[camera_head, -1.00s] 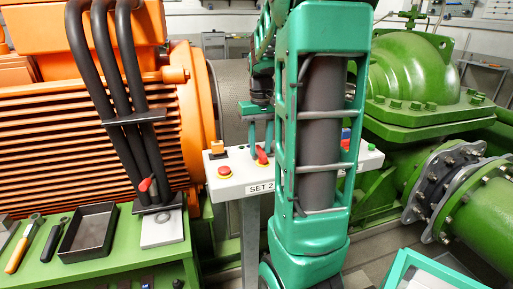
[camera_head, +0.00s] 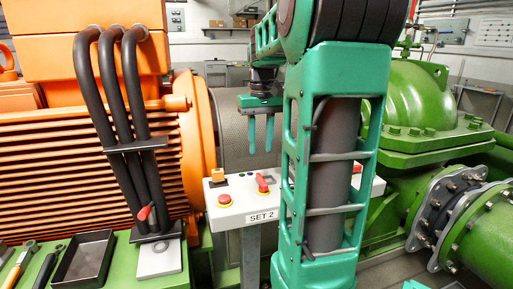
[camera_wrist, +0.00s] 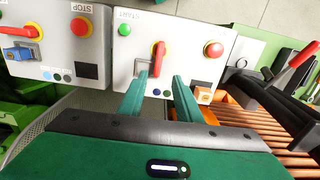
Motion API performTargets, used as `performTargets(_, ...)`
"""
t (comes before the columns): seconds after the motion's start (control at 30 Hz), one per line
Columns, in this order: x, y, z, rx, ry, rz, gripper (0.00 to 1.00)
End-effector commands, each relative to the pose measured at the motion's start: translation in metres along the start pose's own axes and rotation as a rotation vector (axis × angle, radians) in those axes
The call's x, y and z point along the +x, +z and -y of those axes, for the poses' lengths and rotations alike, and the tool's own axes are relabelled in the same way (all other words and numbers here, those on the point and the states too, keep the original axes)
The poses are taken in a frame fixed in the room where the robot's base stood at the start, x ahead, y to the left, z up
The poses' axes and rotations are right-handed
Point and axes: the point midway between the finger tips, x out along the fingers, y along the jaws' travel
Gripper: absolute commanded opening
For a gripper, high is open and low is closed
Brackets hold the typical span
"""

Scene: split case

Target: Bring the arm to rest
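My gripper (camera_head: 260,133) hangs with its two teal fingers pointing down, above the white control box (camera_head: 250,208) marked SET 2. The fingers stand apart with nothing between them, so it is open and empty. In the wrist view my gripper (camera_wrist: 161,96) reaches over the near edge of the box. The box's red switch handle (camera_wrist: 158,59) lies just beyond the fingertips, and I see a gap between fingers and handle in the head view. My upright teal arm hides the middle right of the box.
An orange ribbed motor (camera_head: 80,160) with black hoses stands left, a green pump housing (camera_head: 425,100) right. A green bench with a black tray (camera_head: 85,258) and hand tools is at lower left. A second control box (camera_wrist: 60,40) shows in the wrist view.

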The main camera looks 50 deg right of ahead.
Motion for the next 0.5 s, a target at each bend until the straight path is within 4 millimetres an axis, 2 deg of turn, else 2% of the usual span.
performTargets(0.37,0.001,0.001,0.001,0.000,-0.001,0.001,0.31)
performTargets(0.5,0.009,0.021,0.010,0.002,-0.008,0.002,0.31)
